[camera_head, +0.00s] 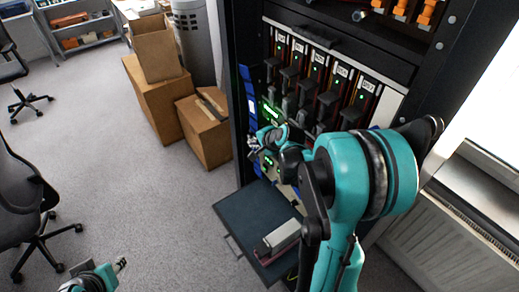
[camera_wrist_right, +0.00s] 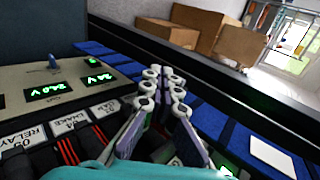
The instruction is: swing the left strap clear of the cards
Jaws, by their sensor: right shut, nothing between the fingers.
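The cards (camera_head: 316,80) stand in a row in the black rack, with white labels on top and green lights. In the right wrist view, labelled card ends (camera_wrist_right: 82,122) show at lower left, beside my right gripper (camera_wrist_right: 163,76). My right gripper is shut and empty; it also shows in the head view (camera_head: 259,141), at the lower left of the cards. I cannot pick out the left strap for sure; the gripper and arm hide part of that area. My left gripper (camera_head: 121,264) is low at the bottom left, far from the rack, its fingers too small to judge.
A blue segmented strip (camera_head: 246,73) runs along the rack's left upright. A panel with green readouts (camera_wrist_right: 50,93) lies beside my right gripper. A dark pull-out shelf (camera_head: 245,217) holds a grey block (camera_head: 282,236). Cardboard boxes (camera_head: 206,130) stand left; open carpet lies beyond.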

